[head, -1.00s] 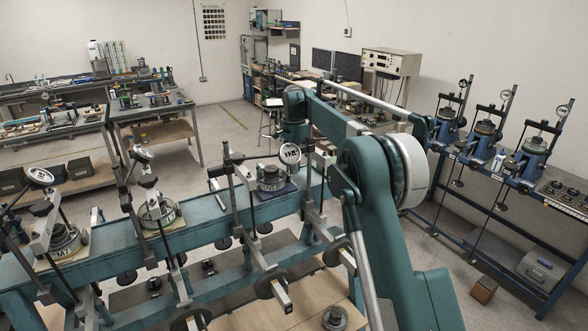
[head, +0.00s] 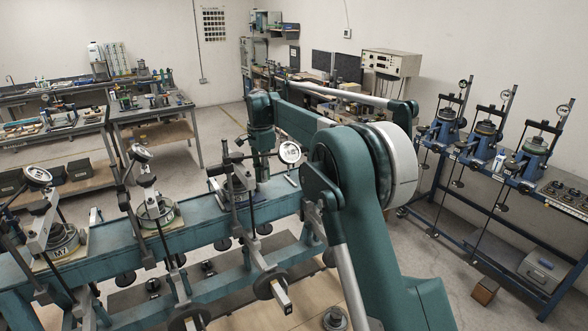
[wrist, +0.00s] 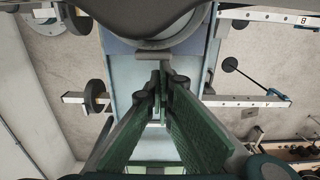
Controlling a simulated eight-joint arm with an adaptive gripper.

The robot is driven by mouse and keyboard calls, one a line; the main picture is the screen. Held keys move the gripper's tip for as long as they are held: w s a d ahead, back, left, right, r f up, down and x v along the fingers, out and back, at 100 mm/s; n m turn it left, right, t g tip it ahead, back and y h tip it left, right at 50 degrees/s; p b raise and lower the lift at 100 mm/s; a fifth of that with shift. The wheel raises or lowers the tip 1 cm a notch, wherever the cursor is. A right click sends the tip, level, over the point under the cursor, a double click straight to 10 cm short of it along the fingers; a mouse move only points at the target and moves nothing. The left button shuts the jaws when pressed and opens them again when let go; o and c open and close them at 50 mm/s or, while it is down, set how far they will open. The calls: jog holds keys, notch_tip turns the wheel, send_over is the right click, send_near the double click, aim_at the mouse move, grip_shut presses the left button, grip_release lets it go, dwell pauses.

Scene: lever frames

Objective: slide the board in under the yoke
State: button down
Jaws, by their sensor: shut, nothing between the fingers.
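In the wrist view the blue board (wrist: 124,48) lies on the bench with a grey handle-like piece (wrist: 155,57) at its near edge. A round cell (wrist: 175,42) on it is partly cut off by the dark shape at the top. My gripper (wrist: 160,85) is shut and empty, its green-padded fingers close to that near edge; I cannot tell whether they touch it. In the head view the yoke (head: 232,170) stands on the teal bench, and the cell shows dimly among its posts. The board is mostly hidden there.
More lever frames with cells, such as the one marked M2 (head: 60,243), stand left along the teal bench (head: 115,240). Hanging weights (head: 270,285) and beams jut out in front. A dial gauge (head: 290,152) stands close to my arm.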

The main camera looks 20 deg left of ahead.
jog(key=shift+s+a+r, duration=0.1)
jog(key=shift+s+a, duration=0.1)
jog(key=shift+a, duration=0.1)
jog(key=shift+r, duration=0.4)
notch_tip(320, 180, up, 19)
jog(key=p, duration=0.9)
jog(key=shift+w+d, duration=0.2)
jog(key=shift+d, duration=0.1)
jog(key=shift+d, duration=0.1)
